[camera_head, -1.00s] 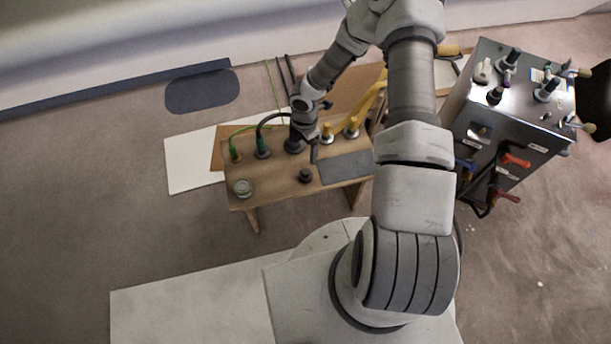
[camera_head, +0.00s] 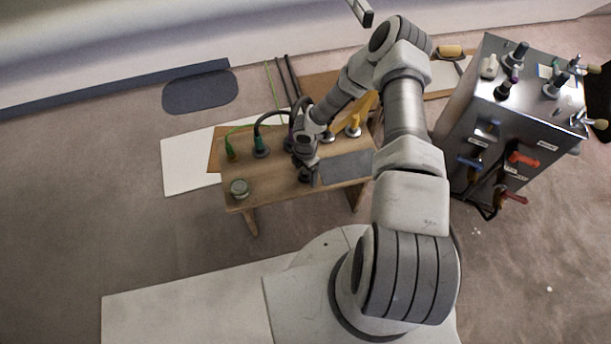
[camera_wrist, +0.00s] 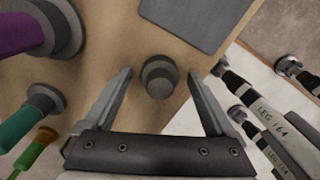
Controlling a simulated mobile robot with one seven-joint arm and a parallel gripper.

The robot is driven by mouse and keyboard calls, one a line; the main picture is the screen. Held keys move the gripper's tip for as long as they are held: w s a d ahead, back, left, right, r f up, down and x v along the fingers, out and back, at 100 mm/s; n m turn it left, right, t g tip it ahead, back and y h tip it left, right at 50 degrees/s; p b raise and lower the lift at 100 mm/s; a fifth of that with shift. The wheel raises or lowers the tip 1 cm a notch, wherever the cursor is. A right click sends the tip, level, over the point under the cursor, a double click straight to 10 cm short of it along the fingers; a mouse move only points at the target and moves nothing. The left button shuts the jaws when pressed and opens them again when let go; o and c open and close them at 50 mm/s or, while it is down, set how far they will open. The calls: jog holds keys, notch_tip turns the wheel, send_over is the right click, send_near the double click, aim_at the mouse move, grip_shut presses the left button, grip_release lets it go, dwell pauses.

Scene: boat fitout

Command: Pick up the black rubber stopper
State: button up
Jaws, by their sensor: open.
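The black rubber stopper (camera_wrist: 159,77) stands on the wooden bench top in the wrist view, a dark round piece with a narrower top. My gripper (camera_wrist: 159,88) is open, with one finger on each side of the stopper and a gap to both. I cannot tell how far above the bench the fingertips are. In the head view my gripper (camera_head: 307,170) is over the front of the bench (camera_head: 262,190), and the stopper shows only as a dark bit (camera_head: 304,178) mostly hidden below it.
A purple plug (camera_wrist: 25,33), a teal plug (camera_wrist: 30,117) and a green plug (camera_wrist: 35,150) stand close to the left of the fingers. A grey pad (camera_wrist: 187,18) lies beyond the stopper. A round tin (camera_head: 239,188) sits at the bench's left. A metal cabinet (camera_head: 505,125) stands at right.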

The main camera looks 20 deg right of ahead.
jog(key=shift+c, duration=0.2)
grip_shut()
dwell(0.3)
jog(key=shift+r+p, duration=0.35)
jog(key=shift+r, duration=0.25)
notch_tip(320, 180, up, 3)
jog(key=shift+r+p, duration=0.1)
jog(key=shift+p, duration=0.55)
jog(key=w+d+r+p, duration=0.1)
jog(key=w+d+r, duration=0.1)
jog(key=d, duration=0.3)
jog(key=w+d+r+p, duration=0.2)
jog(key=d+r, duration=0.2)
jog(key=d, duration=0.1)
jog(key=shift+w+d+r, duration=0.25)
jog(key=shift+d, duration=0.15)
